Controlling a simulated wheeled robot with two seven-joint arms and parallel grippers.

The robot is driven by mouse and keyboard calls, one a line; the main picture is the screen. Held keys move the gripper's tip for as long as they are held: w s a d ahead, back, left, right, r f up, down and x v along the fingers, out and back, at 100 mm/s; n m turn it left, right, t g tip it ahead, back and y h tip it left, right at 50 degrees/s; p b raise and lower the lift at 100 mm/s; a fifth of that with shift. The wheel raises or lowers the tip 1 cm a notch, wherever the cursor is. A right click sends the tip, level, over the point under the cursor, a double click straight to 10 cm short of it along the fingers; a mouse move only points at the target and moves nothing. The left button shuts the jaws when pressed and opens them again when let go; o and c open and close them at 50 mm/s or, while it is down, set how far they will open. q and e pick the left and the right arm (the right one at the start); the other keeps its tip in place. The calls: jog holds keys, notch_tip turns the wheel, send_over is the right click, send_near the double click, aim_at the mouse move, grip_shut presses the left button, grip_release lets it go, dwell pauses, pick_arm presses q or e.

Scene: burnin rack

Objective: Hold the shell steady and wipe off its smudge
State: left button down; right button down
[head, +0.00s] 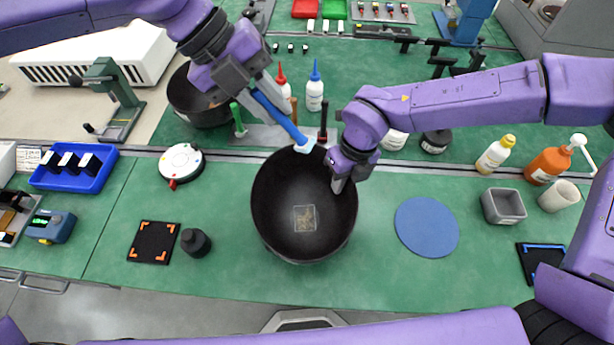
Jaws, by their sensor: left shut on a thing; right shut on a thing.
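The shell, a large black bowl (275,225), stands on the green bench in the middle of the head view. A brownish smudge (304,218) shows inside on its bottom, within a pale square outline. My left gripper (258,92) is shut on a blue-handled wiping tool (281,117). The tool slants down to the right, and its pale head (304,146) is over the bowl's far rim, apart from the smudge; I cannot tell if it touches the rim. My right gripper (340,181) is shut on the bowl's right rim. Its fingertips are partly hidden by the wrist.
A second black bowl (190,105) stands at the back left. Glue bottles (314,90) and a tool holder (265,135) stand behind the shell. A white round device (181,162) and a black mat (153,242) lie left. A blue disc (426,227) and grey bin (503,206) are right.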

pick_arm(q)
jog(key=s+d+f+y, duration=0.1)
jog(key=s+f, duration=0.2)
jog(key=f, duration=0.3)
jog(key=s+d+f+g+y, duration=0.1)
jog(key=s+f+y, duration=0.1)
jog(key=f, duration=0.5)
jog(key=shift+s+m+g, duration=0.3)
jog(key=shift+s, duration=0.25)
jog(key=shift+f, duration=0.1)
